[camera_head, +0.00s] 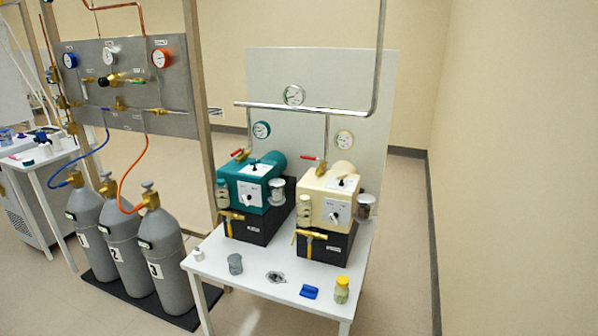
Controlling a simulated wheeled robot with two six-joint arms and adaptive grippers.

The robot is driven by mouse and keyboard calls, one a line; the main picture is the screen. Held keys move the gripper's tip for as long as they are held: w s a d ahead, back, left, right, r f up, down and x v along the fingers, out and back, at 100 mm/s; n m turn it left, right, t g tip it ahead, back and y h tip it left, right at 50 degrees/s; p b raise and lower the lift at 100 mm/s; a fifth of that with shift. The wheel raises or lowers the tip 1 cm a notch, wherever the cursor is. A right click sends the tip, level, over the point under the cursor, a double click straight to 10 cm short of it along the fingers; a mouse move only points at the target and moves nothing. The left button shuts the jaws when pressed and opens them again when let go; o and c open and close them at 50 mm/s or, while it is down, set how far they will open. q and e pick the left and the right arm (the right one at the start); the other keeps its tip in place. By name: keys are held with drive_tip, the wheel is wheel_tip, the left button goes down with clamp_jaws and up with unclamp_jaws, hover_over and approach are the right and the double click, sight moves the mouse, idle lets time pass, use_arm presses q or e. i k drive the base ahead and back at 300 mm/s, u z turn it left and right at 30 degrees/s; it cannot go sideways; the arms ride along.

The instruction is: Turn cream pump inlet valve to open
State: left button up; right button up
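The cream pump (330,201) stands on a black base at the right of the white table. A red-handled valve (316,159) sits at its top, under a thin pipe coming down from the steel line. Its red lever points left, roughly level and crosswise to the pipe. A yellow-handled brass valve (311,236) sits low on the front of the cream pump's base. No label naming either valve is readable. Neither of my grippers is in view.
A teal pump (246,186) stands close left, with its own red-handled valve (241,154). A grey cup (235,264), a blue item (309,292) and a yellow-capped jar (342,290) lie along the table's front. Gas cylinders (168,255) stand left; floor right of the table is clear.

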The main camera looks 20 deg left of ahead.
sight(312, 158)
drive_tip(key=u, duration=1.35)
drive_tip(key=i, duration=1)
drive_tip(key=z, duration=0.25)
drive_tip(key=i, duration=0.85)
drive_tip(key=z, duration=0.9)
drive_tip(key=i, duration=0.3)
drive_tip(key=z, duration=1.15)
drive_tip(key=k, duration=0.75)
drive_tip(key=z, duration=0.4)
